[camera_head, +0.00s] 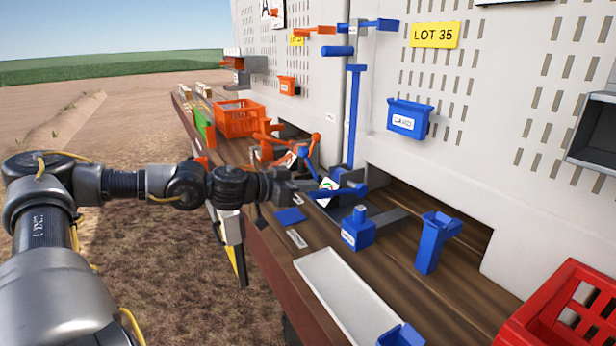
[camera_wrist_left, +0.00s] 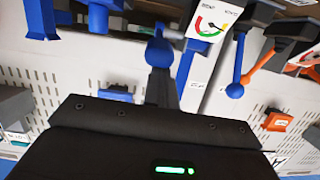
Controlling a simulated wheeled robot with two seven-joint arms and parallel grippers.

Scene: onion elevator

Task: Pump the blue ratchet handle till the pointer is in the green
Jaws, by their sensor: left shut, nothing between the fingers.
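The blue ratchet handle (camera_head: 345,190) is a rod lying nearly level beside a white gauge card (camera_head: 326,186) on the blue unit. My left gripper (camera_head: 296,187) reaches in from the left, close to the card and the handle's near end; it is shut and empty. In the wrist view, a blue ball end (camera_wrist_left: 158,53) shows just beyond the fingers (camera_wrist_left: 162,85); contact cannot be told. The gauge card (camera_wrist_left: 209,24) there has a red and green arc; the pointer's exact place is too small to tell. My right gripper is out of view.
An orange unit with a ball-ended lever (camera_head: 310,145) stands just behind. A blue block (camera_head: 358,229), a blue funnel-topped post (camera_head: 434,242) and a white tray (camera_head: 345,296) are on the wooden bench. An orange crate (camera_head: 237,119) and a red crate (camera_head: 565,315) stand at its ends.

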